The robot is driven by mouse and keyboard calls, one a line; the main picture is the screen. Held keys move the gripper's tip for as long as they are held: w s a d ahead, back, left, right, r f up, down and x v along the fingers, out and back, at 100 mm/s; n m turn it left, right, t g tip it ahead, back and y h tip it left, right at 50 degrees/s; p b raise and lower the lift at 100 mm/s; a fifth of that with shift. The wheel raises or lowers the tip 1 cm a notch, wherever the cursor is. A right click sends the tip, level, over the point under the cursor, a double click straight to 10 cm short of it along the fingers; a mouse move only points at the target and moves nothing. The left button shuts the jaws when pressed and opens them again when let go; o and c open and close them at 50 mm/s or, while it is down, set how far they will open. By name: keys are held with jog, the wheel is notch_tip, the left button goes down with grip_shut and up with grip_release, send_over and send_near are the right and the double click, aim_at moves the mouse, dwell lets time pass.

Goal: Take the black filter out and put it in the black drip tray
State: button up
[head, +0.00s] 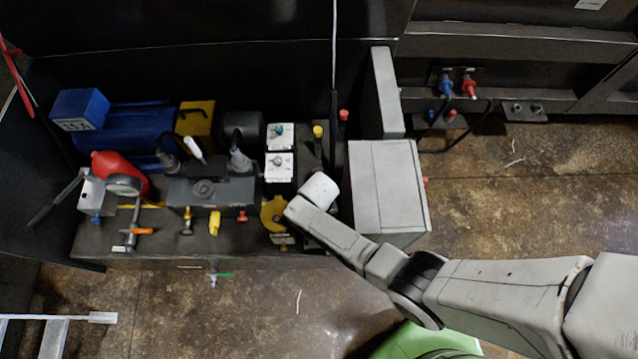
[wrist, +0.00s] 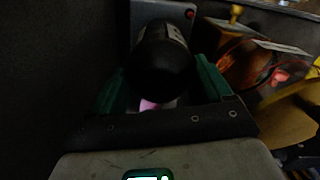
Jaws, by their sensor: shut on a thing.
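The black filter (wrist: 163,62) is a dark cylinder with a pale label on its far side. In the wrist view it stands between the green fingers of my gripper (wrist: 162,82), which is shut on it. In the head view my wrist and forearm cover the filter and the fingers, at the right part of the bench beside the grey box. I cannot pick out the black drip tray with certainty in either view. A grey plate (wrist: 150,14) with a red button shows just beyond the filter in the wrist view.
A tall grey box (head: 388,195) stands close right of my wrist. A yellow round part (head: 273,213) lies close left. The floor in front is open.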

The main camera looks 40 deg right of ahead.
dwell(0.3)
jog(key=n, duration=0.5)
jog(key=o, duration=1.1)
